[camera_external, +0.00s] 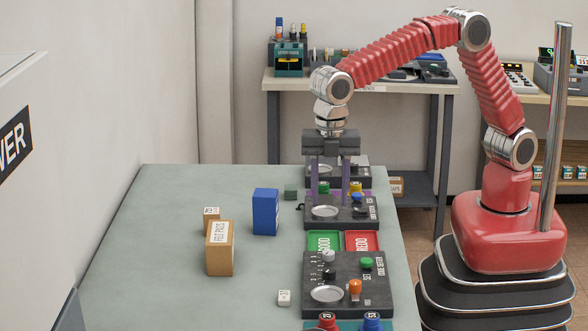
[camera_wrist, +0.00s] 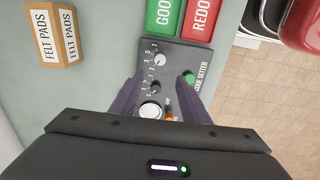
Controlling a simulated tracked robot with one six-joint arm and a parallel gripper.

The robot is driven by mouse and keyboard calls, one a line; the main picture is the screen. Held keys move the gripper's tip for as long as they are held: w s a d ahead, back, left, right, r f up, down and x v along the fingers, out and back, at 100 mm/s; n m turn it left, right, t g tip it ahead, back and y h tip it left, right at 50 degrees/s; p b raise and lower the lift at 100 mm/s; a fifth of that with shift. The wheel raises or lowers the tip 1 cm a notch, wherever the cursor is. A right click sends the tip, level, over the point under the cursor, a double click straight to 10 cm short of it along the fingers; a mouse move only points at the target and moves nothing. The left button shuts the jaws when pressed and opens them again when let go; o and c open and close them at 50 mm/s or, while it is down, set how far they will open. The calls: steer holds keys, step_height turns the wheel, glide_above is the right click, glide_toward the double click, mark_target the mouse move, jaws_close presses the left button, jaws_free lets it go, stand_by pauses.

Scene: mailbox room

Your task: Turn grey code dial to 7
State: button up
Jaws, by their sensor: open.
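The dark code setter panel (camera_external: 380,297) lies near the table's right edge. It carries a pale grey dial (camera_external: 329,256) with a black dial (camera_external: 329,274) below it, each beside a printed number scale. In the wrist view the grey dial (camera_wrist: 159,59) and black dial (camera_wrist: 155,87) both show. I cannot read where the grey dial points. My gripper (camera_external: 330,198) is open and empty, pointing down, its purple fingers apart from the grey dial. In the wrist view the fingers (camera_wrist: 165,85) frame the panel, with the grey dial beyond their tips.
The panel also has a green button (camera_external: 366,263), an orange-topped control (camera_external: 355,288) and a silver disc (camera_external: 327,294). Green GOOD (camera_external: 322,241) and red REDO (camera_external: 362,241) trays adjoin it. Another panel (camera_external: 355,212) stands behind. A felt pads box (camera_external: 220,250) and blue box (camera_external: 265,212) stand left.

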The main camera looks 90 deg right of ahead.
mark_target(328, 252)
steer(key=shift+f, duration=0.15)
step_height(328, 252, down, 14)
steer(key=shift+r, duration=0.2)
stand_by(0.5)
steer(key=shift+c, duration=0.2)
steer(key=c, duration=1)
